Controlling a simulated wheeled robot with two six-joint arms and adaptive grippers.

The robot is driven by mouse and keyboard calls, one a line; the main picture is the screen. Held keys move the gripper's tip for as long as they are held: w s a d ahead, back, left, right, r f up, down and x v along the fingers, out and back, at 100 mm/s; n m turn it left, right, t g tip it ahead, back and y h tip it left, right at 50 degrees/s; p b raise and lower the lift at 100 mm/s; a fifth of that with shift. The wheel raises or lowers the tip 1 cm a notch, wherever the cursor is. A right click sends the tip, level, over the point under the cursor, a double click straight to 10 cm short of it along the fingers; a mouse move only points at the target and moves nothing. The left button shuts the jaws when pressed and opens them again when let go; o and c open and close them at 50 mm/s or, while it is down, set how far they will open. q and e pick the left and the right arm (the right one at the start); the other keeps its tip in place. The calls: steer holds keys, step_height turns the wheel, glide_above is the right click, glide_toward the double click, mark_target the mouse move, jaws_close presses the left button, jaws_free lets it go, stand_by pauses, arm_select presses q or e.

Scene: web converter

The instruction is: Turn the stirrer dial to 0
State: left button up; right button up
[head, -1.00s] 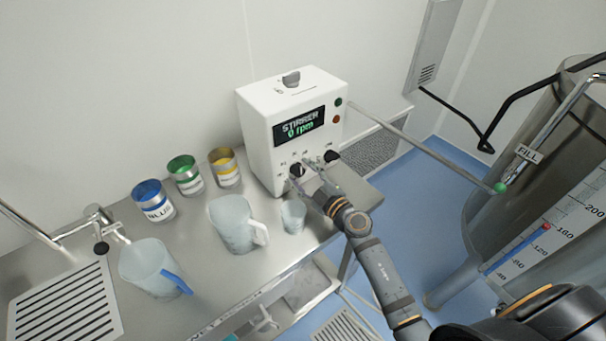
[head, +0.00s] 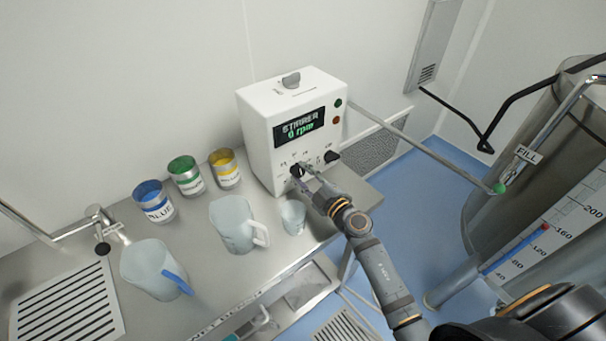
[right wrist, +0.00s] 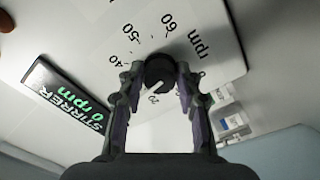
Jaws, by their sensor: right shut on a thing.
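The stirrer box (head: 265,131) is white and stands at the back of the steel bench; its display reads "STIRRER 0 rpm". In the right wrist view the dial (right wrist: 160,70) sits between the fingertips of my right gripper (right wrist: 158,85). The numbers 20, 40, 50, 60 and "rpm" show around it. Its white pointer line appears to point near 20. My left gripper is not in view.
A small beaker (head: 292,218) and a clear jug (head: 232,225) stand left of my right arm. Another jug (head: 152,268) and several colored cans are farther left. A steel tank (head: 500,150) stands at the right.

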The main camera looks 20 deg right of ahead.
steer(key=n, duration=0.2)
steer(key=shift+n+p, duration=0.3)
steer(key=n, duration=0.3)
steer(key=shift+n, duration=0.3)
steer(key=n, duration=0.6)
steer(key=n+b, duration=0.1)
steer(key=n, duration=0.5)
steer(key=shift+n, duration=0.4)
steer(key=n+b, duration=0.1)
steer(key=n, duration=0.4)
steer(key=shift+s+a+n+b, duration=0.1)
steer(key=shift+n+b, duration=0.25)
steer(key=shift+n, duration=0.05)
steer(key=shift+r+n, duration=0.1)
steer(key=shift+n, duration=0.2)
steer(key=o, duration=1.1)
steer(key=shift+r, duration=0.1)
steer(key=shift+o, duration=0.2)
